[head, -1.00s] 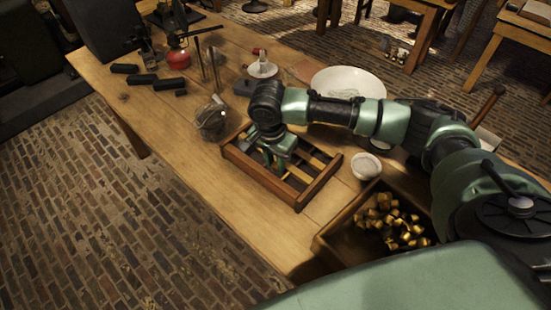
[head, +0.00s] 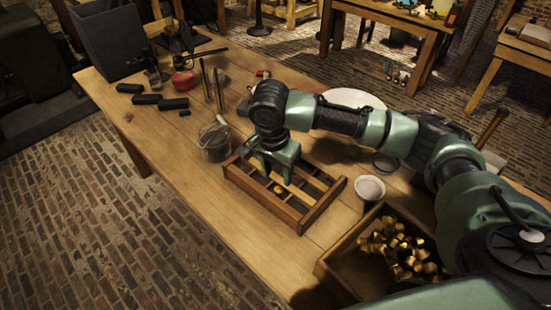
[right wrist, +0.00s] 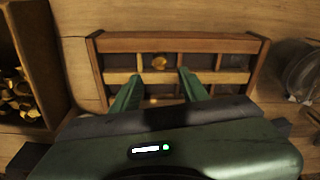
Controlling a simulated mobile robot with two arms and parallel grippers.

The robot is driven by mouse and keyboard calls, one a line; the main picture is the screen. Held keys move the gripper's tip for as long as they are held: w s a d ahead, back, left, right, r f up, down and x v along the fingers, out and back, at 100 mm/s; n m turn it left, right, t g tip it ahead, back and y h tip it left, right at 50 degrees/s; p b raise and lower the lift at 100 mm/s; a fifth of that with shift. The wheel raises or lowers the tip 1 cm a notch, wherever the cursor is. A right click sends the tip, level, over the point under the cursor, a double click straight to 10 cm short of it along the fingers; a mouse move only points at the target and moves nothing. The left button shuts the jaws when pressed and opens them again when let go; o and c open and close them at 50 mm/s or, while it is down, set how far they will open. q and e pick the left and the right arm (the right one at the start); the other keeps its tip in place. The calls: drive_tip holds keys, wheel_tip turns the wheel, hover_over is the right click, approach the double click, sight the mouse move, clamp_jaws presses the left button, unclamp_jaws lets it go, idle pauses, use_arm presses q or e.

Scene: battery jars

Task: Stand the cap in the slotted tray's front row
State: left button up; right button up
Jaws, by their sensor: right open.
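The slotted tray (head: 320,206) is a wooden frame with slats and dividers on the table; it also shows in the right wrist view (right wrist: 262,60). A small brass cap (head: 278,189) sits in a middle compartment of the row along the tray's lower-left side in the head view. In the right wrist view the cap (right wrist: 160,62) is in the upper row, apart from my fingers; whether it stands upright is hard to tell. My right gripper (head: 277,174) is open and empty over the tray, its fingertips (right wrist: 160,76) either side of the cap's column. My left gripper is not visible.
A wooden box of brass caps (head: 345,245) stands right of the tray. A small white bowl (head: 370,188) is beside it. A glass jar (head: 215,142) stands close to the tray's left end. A large white bowl (head: 355,99) is behind my arm. The table's left front is clear.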

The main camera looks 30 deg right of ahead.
wheel_tip(320, 180, up, 8)
drive_tip(key=shift+s+a+f, duration=0.2)
drive_tip(key=shift+s+a, duration=0.1)
drive_tip(key=shift+a, duration=0.15)
